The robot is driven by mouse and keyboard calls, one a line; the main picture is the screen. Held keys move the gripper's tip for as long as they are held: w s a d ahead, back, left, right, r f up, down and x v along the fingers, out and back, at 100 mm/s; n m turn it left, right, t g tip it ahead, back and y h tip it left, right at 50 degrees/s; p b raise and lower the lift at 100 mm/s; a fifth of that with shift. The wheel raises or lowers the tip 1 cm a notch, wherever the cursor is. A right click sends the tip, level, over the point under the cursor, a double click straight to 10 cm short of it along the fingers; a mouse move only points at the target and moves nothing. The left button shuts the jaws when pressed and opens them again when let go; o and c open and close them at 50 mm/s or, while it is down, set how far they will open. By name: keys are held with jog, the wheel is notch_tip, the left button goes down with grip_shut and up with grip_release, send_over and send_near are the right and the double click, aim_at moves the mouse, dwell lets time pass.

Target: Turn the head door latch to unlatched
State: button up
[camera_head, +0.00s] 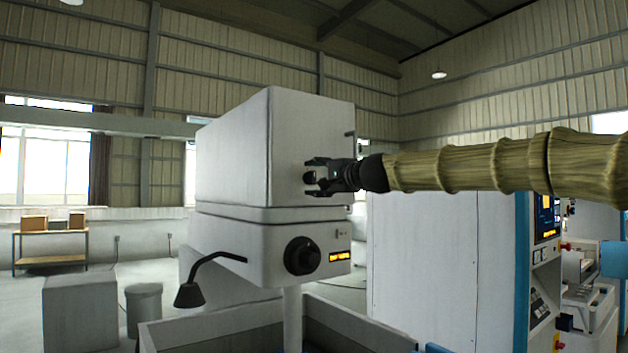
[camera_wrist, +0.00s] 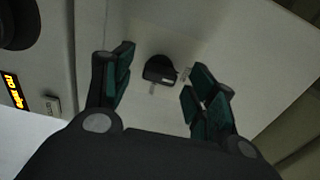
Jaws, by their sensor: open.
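The head door latch (camera_wrist: 160,69) is a small dark knob with a short grey lever on a pale panel in the wrist view. My gripper (camera_wrist: 163,60) is open, with one finger on each side of the latch. Gaps show between the fingers and the knob, and I cannot tell whether the tips touch the panel. In the head view my gripper (camera_head: 312,177) is at the right-hand face of the white machine head (camera_head: 235,150). Its fingers largely hide the latch there.
A grey tank (camera_head: 225,333) stands underneath. A white cabinet (camera_head: 420,270) stands to the right, below my arm.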

jog(key=v, duration=1)
jog(key=shift+s+d, duration=0.15)
